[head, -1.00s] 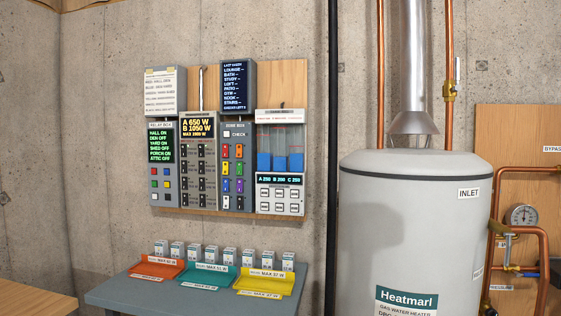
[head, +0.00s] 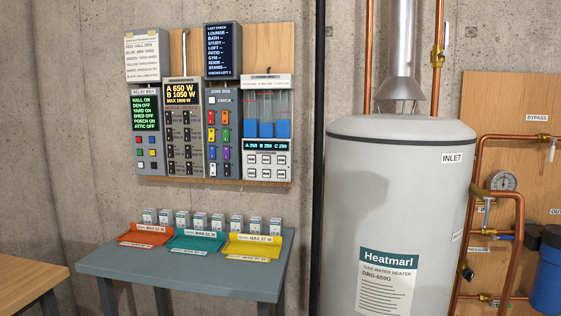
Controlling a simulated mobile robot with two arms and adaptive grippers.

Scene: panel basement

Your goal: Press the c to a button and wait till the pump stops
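The pump panel (head: 266,128) is at the right end of the wooden wall board. Its upper part has several clear tanks with blue liquid (head: 267,129) at roughly similar levels. Below them a dark display (head: 266,146) reads about "A 250 B 250 C 250". Under the display are two rows of small pale buttons (head: 266,166). Their labels are too small to read, so I cannot tell which one is C to A. Neither of my grippers is in the head view.
Other panels on the board include the relay box (head: 146,130) and the zone box (head: 219,130). A grey table (head: 200,268) with orange, teal and yellow trays stands below. A black pipe (head: 318,160) and a large water heater (head: 395,210) stand at the right.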

